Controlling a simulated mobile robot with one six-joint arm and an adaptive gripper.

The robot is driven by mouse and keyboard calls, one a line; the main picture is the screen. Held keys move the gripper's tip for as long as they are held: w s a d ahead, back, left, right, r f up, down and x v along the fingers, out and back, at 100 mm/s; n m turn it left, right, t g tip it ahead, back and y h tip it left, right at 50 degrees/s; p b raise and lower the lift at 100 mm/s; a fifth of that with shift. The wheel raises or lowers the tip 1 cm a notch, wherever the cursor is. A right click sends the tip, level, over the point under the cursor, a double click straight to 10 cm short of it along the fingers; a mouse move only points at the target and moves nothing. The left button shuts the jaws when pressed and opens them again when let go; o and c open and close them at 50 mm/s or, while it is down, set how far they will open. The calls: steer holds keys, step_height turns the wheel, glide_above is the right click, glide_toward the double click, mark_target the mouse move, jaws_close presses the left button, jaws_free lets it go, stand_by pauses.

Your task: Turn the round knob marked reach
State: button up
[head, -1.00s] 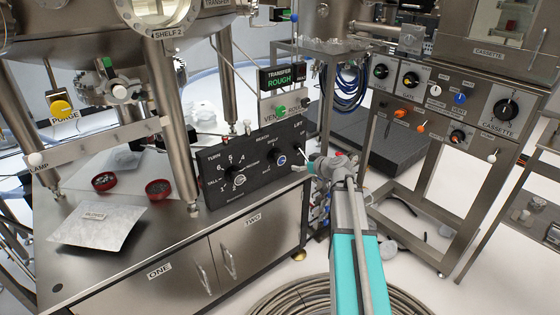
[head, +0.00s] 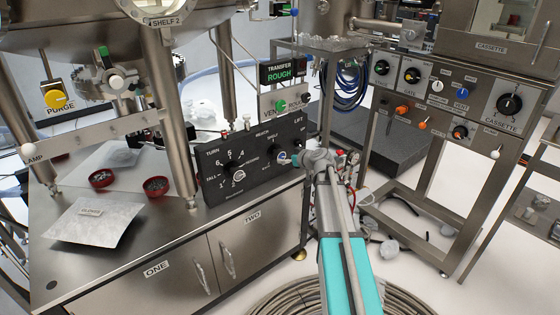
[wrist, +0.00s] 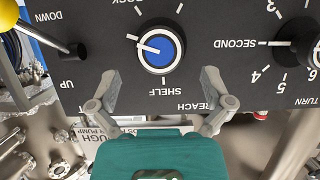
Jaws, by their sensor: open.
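The round reach knob (wrist: 160,48) has a blue centre, a white ring and a black body, and sits on a black panel (wrist: 100,40). The words SHELF and REACH are printed beside it, and its white pointer line faces left in the wrist view. In the head view the knob (head: 281,156) is partly covered by my gripper (head: 291,160). In the wrist view my gripper (wrist: 161,85) is open and empty. Its two fingertips are apart, at the lower left and lower right of the knob. I cannot tell whether they touch the panel.
A black knob marked TURN (head: 234,171) with a numbered scale is on the same panel. A metal leg (head: 168,110) stands left of the panel, and a knob rack (head: 450,90) stands at right.

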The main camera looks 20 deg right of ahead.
mark_target(282, 156)
steer(key=shift+b+x, duration=0.8)
steer(key=shift+x, duration=1.8)
steer(key=c, duration=1)
steer(key=shift+c, duration=0.2)
steer(key=shift+m, duration=0.3)
steer(key=m+y, duration=0.2)
steer(key=shift+m+b, duration=0.3)
steer(key=shift+b, duration=0.05)
steer(key=shift+m+g+y+b, duration=0.3)
steer(key=shift+m+y+b, duration=0.1)
steer(key=shift+m+y, duration=0.6)
